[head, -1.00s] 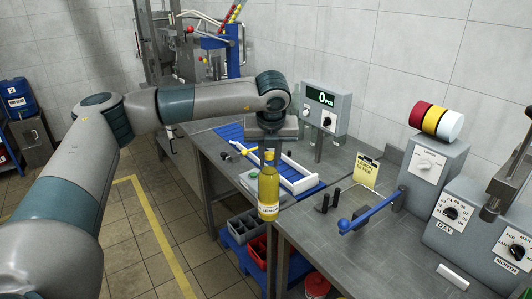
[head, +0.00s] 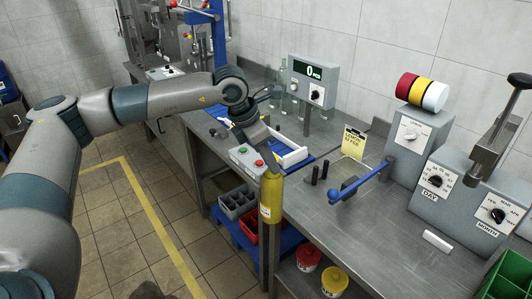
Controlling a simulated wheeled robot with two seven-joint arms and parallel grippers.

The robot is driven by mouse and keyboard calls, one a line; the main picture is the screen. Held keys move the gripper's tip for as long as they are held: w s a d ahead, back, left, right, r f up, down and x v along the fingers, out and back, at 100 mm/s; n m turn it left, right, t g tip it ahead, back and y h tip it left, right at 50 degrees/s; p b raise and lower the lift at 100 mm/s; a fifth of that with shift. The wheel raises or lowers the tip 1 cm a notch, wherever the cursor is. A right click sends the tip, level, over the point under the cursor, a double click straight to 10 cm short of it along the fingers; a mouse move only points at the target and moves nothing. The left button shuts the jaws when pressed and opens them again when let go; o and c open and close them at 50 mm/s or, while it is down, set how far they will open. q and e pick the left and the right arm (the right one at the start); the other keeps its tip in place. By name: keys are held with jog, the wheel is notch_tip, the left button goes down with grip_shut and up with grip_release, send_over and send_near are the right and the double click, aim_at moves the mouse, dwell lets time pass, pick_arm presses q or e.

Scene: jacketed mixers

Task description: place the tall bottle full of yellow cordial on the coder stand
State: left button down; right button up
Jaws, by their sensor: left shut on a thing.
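The tall bottle of yellow cordial (head: 271,197) hangs in the head view in front of the workbench's near edge, roughly upright. My left gripper (head: 269,160) is shut on its upper part; the neck is mostly hidden by the gripper and a grey button box (head: 248,161). To the right on the bench are two black posts (head: 319,174) and a blue-handled lever (head: 358,184), beside the grey coder boxes with DAY (head: 432,184) and MONTH (head: 492,216) dials. I cannot tell which surface is the coder stand itself. My right gripper is not in view.
A counter display (head: 312,80) and a yellow card (head: 354,142) stand behind the posts. A white block (head: 437,242) lies at the front right. Under the bench are grey and red crates (head: 238,201) and tubs (head: 308,257). Bare bench top (head: 345,235) lies before the lever.

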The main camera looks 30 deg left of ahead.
aim_at(280, 182)
pick_arm(q)
jog(key=m, duration=0.2)
jog(key=s+d+m+g+h, duration=0.1)
jog(key=m, duration=0.1)
jog(key=s+d+f+m, duration=0.1)
jog(key=shift+d+m+g, duration=0.25)
jog(key=shift+m+g, duration=0.15)
jog(key=s+d+f+m+g+y, duration=0.1)
jog(key=s+d+m+g+y, duration=0.1)
jog(key=m, duration=0.9)
jog(key=s+d+f+m+g+y, duration=0.1)
jog(key=s+d+m+g, duration=0.3)
jog(key=m, duration=0.7)
jog(key=s+d, duration=0.2)
jog(key=s, duration=0.1)
jog(key=shift+s+d+m+y+b, duration=0.25)
jog(key=shift+s+m+y+b, duration=0.05)
jog(key=shift+s+m+y, duration=0.1)
